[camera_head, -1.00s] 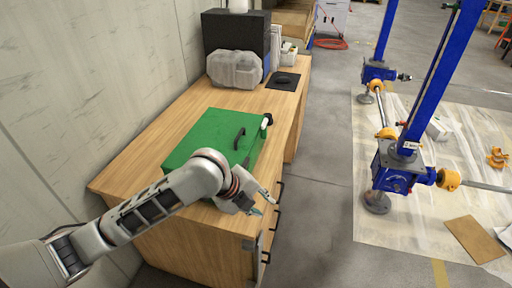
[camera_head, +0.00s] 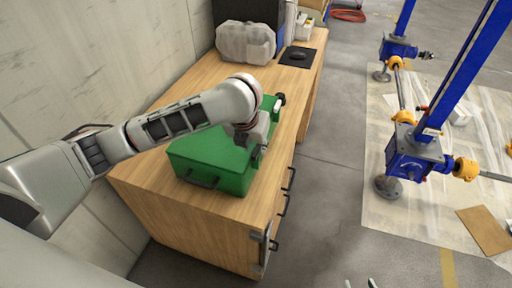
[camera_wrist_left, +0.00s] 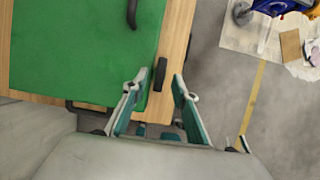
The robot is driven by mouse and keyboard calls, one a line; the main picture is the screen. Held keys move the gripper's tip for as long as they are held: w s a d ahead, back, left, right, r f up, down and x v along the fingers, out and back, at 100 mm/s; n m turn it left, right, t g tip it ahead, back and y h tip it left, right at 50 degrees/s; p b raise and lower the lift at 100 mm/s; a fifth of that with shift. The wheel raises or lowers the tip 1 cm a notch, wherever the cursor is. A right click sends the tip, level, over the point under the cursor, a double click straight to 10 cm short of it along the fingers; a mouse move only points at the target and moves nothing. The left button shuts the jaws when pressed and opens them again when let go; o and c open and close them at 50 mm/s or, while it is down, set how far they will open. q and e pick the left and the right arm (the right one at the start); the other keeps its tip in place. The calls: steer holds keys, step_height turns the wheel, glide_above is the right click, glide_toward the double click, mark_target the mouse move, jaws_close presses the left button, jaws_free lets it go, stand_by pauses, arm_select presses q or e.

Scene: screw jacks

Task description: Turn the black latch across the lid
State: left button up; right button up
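A green box (camera_head: 215,160) with a green lid sits on the wooden workbench. In the left wrist view the lid (camera_wrist_left: 80,50) fills the upper left, with a black handle (camera_wrist_left: 131,14) on it. A black latch (camera_wrist_left: 160,74) is at the lid's right edge, between my left gripper's fingertips (camera_wrist_left: 160,77). The fingers are apart; I cannot tell whether they touch it. A second black piece (camera_wrist_left: 139,131) lies nearer the wrist. In the head view my left gripper (camera_head: 258,150) is over the box's right side and hides the latch. My right gripper's fingertips (camera_head: 360,283) show apart at the bottom edge.
A black handle (camera_head: 203,181) is on the box's near side. A wall stands left.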

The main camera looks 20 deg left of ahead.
mark_target(256, 152)
arm_select(q)
steer(key=shift+x, duration=1.15)
jaws_close()
